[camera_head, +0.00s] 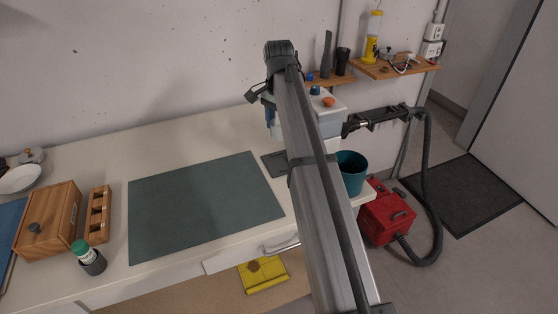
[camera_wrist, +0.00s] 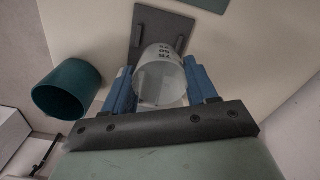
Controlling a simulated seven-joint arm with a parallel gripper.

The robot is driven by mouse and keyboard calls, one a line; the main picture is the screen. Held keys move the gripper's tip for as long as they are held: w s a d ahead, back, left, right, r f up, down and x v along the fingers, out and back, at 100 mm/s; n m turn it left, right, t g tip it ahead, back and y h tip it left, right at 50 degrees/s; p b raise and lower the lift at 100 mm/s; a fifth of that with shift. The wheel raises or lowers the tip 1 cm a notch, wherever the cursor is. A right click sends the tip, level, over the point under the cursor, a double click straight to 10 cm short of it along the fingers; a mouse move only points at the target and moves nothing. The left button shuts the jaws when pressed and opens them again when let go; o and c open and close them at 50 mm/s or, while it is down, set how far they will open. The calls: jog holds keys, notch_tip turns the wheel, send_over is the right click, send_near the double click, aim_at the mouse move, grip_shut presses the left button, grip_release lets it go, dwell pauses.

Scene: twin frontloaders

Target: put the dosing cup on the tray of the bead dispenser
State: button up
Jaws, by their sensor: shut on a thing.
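My gripper (camera_head: 269,112) is at the back right of the counter, mostly hidden behind my arm in the head view. In the wrist view its two blue fingers (camera_wrist: 160,92) are shut on the dosing cup (camera_wrist: 158,68), a clear cup with dark printed marks. The cup appears in front of a dark grey plate with two small raised ribs, which looks like the tray (camera_wrist: 163,22). I cannot tell whether the cup touches it. The plate also shows in the head view (camera_head: 272,164). A white and blue body with an orange knob, perhaps the bead dispenser (camera_head: 331,122), stands behind my arm.
A teal bin (camera_head: 351,173) stands right of my arm; it shows left of the cup in the wrist view (camera_wrist: 66,88). A green mat (camera_head: 200,205) lies clear on the counter. Wooden boxes (camera_head: 50,220) are at the left. A shelf (camera_head: 395,67) hangs behind.

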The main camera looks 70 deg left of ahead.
send_over(279, 162)
jog(key=shift+d+f, duration=0.1)
jog(key=shift+f, duration=4.85)
jog(key=shift+f, duration=0.1)
jog(key=o, duration=1)
notch_tip(279, 162, up, 12)
jog(key=shift+r, duration=0.15)
